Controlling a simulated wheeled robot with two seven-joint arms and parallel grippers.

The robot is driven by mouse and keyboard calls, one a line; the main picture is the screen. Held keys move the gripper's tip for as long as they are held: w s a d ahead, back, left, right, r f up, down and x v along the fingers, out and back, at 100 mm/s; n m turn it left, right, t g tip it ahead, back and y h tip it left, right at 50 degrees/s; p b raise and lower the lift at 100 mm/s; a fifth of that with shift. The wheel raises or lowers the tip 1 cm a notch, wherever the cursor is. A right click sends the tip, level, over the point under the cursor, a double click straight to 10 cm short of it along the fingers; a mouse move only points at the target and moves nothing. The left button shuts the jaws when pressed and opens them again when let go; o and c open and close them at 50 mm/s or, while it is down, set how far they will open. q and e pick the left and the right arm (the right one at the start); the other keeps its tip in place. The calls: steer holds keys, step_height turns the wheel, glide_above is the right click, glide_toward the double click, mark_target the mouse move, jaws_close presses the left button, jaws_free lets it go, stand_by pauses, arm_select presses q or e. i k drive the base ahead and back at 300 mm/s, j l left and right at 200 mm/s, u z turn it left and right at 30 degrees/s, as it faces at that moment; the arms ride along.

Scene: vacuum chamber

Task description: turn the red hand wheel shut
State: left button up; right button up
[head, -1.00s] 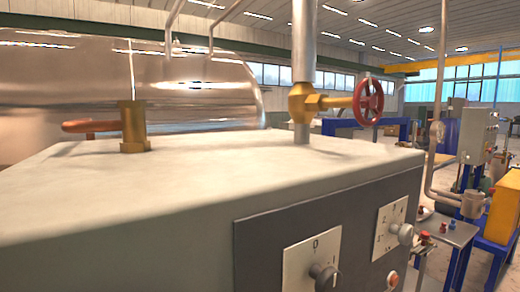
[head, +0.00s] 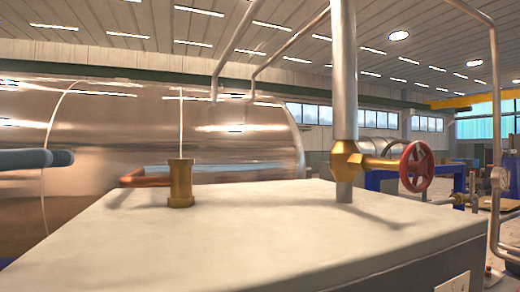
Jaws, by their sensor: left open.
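The red hand wheel (head: 417,167) is at the right in the head view. It stands upright, on the end of a brass stem from a brass valve body (head: 348,160) on a vertical steel pipe. The pipe rises from the top of a pale cabinet (head: 270,225). My right gripper is out of view.
A large shiny metal tank (head: 230,145) lies behind the cabinet. A thin pipe (head: 495,130) rises at the far right. The cabinet top between fitting and pipe is clear.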

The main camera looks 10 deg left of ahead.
mark_target(416, 167)
steer(key=i+l, duration=0.15)
steer(key=l, duration=0.2)
steer(key=i+l, duration=0.15)
steer(key=l, duration=0.25)
steer(key=i+l, duration=0.15)
steer(key=l, duration=0.2)
steer(key=i+l, duration=0.15)
steer(key=l, duration=0.2)
steer(key=i+l, duration=0.15)
steer(key=l, duration=0.25)
